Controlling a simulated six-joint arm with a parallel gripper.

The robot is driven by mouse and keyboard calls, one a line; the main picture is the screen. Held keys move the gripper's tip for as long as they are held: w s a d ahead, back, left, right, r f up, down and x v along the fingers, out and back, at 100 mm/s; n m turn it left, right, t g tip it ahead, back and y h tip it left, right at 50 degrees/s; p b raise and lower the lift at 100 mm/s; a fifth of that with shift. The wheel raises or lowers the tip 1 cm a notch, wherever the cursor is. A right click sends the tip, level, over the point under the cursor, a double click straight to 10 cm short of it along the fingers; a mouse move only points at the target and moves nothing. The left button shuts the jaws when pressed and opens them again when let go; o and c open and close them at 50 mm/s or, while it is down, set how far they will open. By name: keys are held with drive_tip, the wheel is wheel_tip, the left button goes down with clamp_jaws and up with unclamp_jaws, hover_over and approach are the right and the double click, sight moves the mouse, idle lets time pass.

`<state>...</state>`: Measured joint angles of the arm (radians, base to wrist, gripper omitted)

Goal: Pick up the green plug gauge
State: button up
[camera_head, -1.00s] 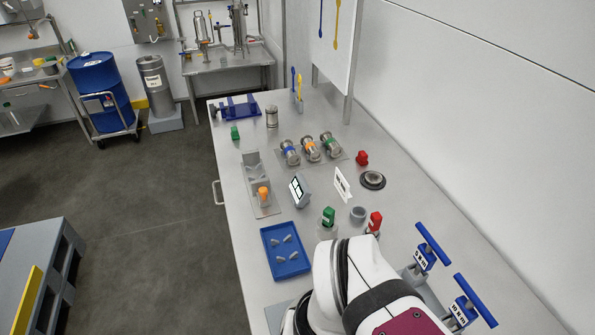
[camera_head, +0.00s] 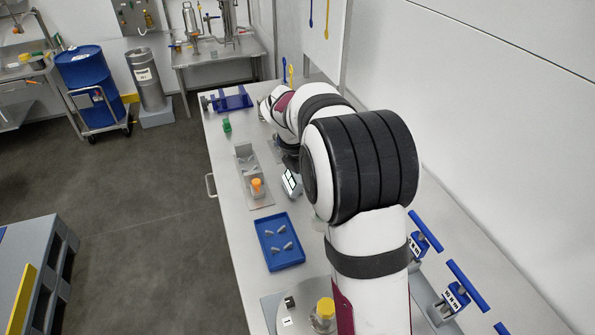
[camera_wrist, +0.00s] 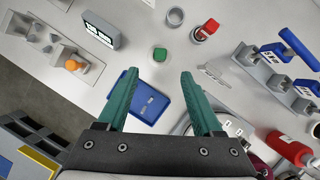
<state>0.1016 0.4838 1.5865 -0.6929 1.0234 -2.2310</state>
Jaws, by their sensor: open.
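A small green piece (camera_wrist: 160,54), which I take for the green plug gauge, stands on a pale round base in the wrist view. My gripper (camera_wrist: 159,73) has its two green fingers spread wide, with nothing between them, and the green piece shows just beyond and between their tips. In the head view my arm hides this piece and my fingers. Another small green piece (camera_head: 227,124) sits at the far left of the bench in the head view; it is too small to tell its kind.
A red piece (camera_wrist: 210,27) and a grey cup (camera_wrist: 175,16) stand near the green one. A small display (camera_wrist: 101,29), an orange knob (camera_wrist: 72,64), a blue tray (camera_head: 268,252) and blue-handled stands (camera_wrist: 280,62) are around. Bare bench lies between them.

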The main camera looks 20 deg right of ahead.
drive_tip(key=x, duration=1)
drive_tip(key=s+a+x, duration=0.1)
drive_tip(key=x, duration=0.4)
drive_tip(key=shift+f, duration=0.3)
clamp_jaws()
